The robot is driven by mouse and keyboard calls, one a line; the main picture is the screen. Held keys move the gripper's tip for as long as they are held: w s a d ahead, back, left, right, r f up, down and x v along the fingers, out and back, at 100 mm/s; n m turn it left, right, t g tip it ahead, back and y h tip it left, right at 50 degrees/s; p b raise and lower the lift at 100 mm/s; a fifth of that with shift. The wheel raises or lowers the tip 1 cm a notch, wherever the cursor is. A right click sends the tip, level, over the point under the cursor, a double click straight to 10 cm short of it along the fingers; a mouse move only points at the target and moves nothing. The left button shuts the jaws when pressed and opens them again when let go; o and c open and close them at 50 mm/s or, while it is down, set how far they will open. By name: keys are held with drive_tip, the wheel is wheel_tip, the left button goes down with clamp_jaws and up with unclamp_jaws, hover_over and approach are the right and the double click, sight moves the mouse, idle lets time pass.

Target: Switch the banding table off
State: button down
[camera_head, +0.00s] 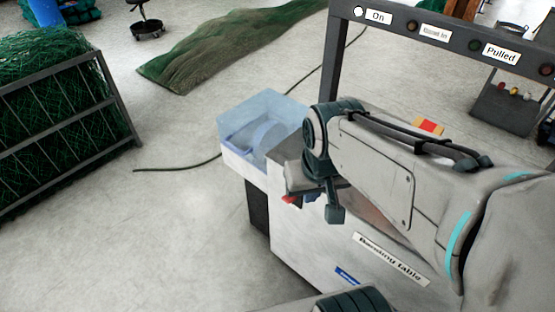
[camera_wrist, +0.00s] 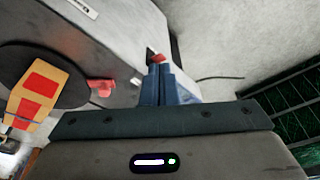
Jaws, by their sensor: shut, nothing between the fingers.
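The banding table (camera_head: 300,240) is a grey-white cabinet with a "Banding table" label (camera_head: 390,258) on its side. A small red part (camera_head: 289,199) shows at its near top edge beside my gripper (camera_head: 335,212). In the wrist view my gripper (camera_wrist: 160,68) has its two blue-grey fingers together and empty. Their tips are close to a small red part (camera_wrist: 156,57) at the edge of the cabinet; I cannot tell whether they touch it. Another red part (camera_wrist: 100,87) sits on the cabinet's surface to the left. My arm hides much of the table top.
A dark overhead frame (camera_head: 335,60) carries "On", "Band In" and "Pulled" labels; the lamp (camera_head: 358,11) by "On" is lit white. A clear blue box (camera_head: 235,118) stands at the table's end. A yellow-red block (camera_wrist: 40,105) lies left. A net rack (camera_head: 122,110) stands left; floor between is mostly clear.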

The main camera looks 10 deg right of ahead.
drive_tip(key=w+f+m+g+b, duration=0.1)
drive_tip(key=w+f+m+b, duration=0.35)
drive_tip(key=w, duration=0.65)
drive_tip(key=m+g+h+b, duration=0.1)
drive_tip(key=m+b, duration=0.1)
drive_tip(key=m, duration=0.4)
hover_over(287, 199)
wheel_tip(287, 199, down, 9)
drive_tip(key=shift+w+d, duration=0.2)
drive_tip(key=shift+w, duration=0.15)
drive_tip(key=f, duration=0.7)
drive_tip(key=d+f+b, duration=0.1)
drive_tip(key=f, duration=0.2)
drive_tip(key=shift+w+f, duration=0.15)
drive_tip(key=shift+w, duration=0.1)
drive_tip(key=shift+s+a+f, duration=0.2)
drive_tip(key=shift+a+f, duration=0.05)
drive_tip(key=shift+f, duration=0.3)
drive_tip(key=shift+s+a+f, duration=0.15)
drive_tip(key=shift+a+f, duration=0.05)
drive_tip(key=shift+f, duration=0.3)
drive_tip(key=shift+s+a+f, duration=0.1)
drive_tip(key=shift+a+f, duration=0.1)
drive_tip(key=shift+f, duration=0.35)
drive_tip(key=shift+f+b, duration=0.1)
drive_tip(key=shift+b, duration=0.3)
